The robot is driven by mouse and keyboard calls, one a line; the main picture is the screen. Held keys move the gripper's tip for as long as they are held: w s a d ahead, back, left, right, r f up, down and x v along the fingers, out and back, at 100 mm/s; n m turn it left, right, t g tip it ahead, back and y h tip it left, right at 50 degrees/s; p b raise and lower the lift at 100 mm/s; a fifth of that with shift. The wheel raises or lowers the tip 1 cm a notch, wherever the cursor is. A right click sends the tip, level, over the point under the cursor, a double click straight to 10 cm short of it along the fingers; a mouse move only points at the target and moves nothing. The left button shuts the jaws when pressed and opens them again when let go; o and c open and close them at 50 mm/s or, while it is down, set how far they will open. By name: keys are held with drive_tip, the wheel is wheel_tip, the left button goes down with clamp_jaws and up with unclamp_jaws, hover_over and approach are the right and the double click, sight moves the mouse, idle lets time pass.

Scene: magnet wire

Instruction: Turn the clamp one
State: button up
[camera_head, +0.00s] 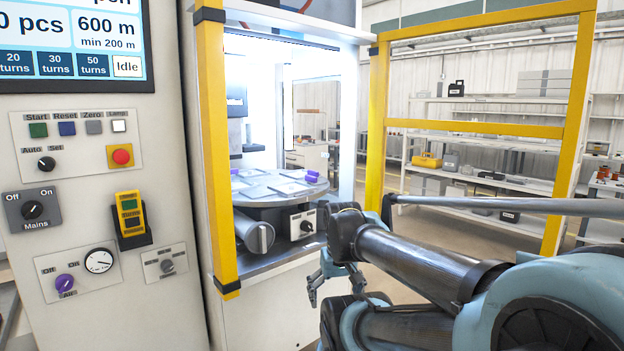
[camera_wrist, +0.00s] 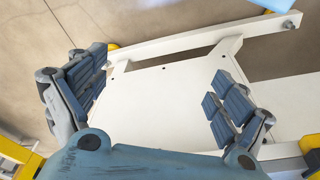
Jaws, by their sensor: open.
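No clamp control can be picked out by a readable label. A black rotary knob (camera_head: 305,226) sits on a small white plate below the round turntable (camera_head: 288,199) inside the machine; its markings are too small to read. Another rotary switch (camera_head: 166,265) is on the lower right of the cabinet panel, its label also unreadable. My gripper (camera_head: 334,280) hangs just in front of the machine's base, below and right of the turntable knob, apart from it. In the wrist view my gripper (camera_wrist: 163,84) is open and empty, its fingers spread over a white panel.
A yellow-framed guard door (camera_head: 377,130) stands open at the right, near my arm. A yellow post (camera_head: 216,150) edges the opening at the left. The cabinet carries a Mains switch (camera_head: 32,209), a purple Air knob (camera_head: 65,283) and a yellow handheld unit (camera_head: 130,215). Shelves stand behind.

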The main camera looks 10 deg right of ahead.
drive_tip(key=w+r, duration=0.1)
drive_tip(key=r, duration=0.1)
drive_tip(key=w+r+m, duration=0.1)
drive_tip(key=w+r, duration=0.1)
drive_tip(key=r, duration=0.1)
drive_tip(key=w+r+m, duration=0.1)
drive_tip(key=w+r, duration=0.1)
drive_tip(key=r, duration=0.1)
drive_tip(key=shift+w+d+r+h, duration=0.1)
drive_tip(key=shift+d+r+h, duration=0.1)
drive_tip(key=shift+d+h, duration=0.15)
clamp_jaws()
wheel_tip(320, 180, up, 27)
drive_tip(key=m+h, duration=0.3)
drive_tip(key=m, duration=0.7)
hover_over(311, 179)
drive_tip(key=w+d, duration=0.3)
drive_tip(key=w, duration=0.2)
drive_tip(key=shift+y, duration=0.25)
drive_tip(key=x, duration=0.9)
drive_tip(key=shift+s+a+f, duration=0.15)
drive_tip(key=shift+s+f, duration=0.05)
drive_tip(key=shift+s, duration=0.1)
drive_tip(key=shift+s+a+f, duration=0.1)
drive_tip(key=shift+s+a, duration=0.45)
drive_tip(key=shift+a, duration=0.4)
drive_tip(key=shift+s+a, duration=0.45)
drive_tip(key=shift+a, duration=0.35)
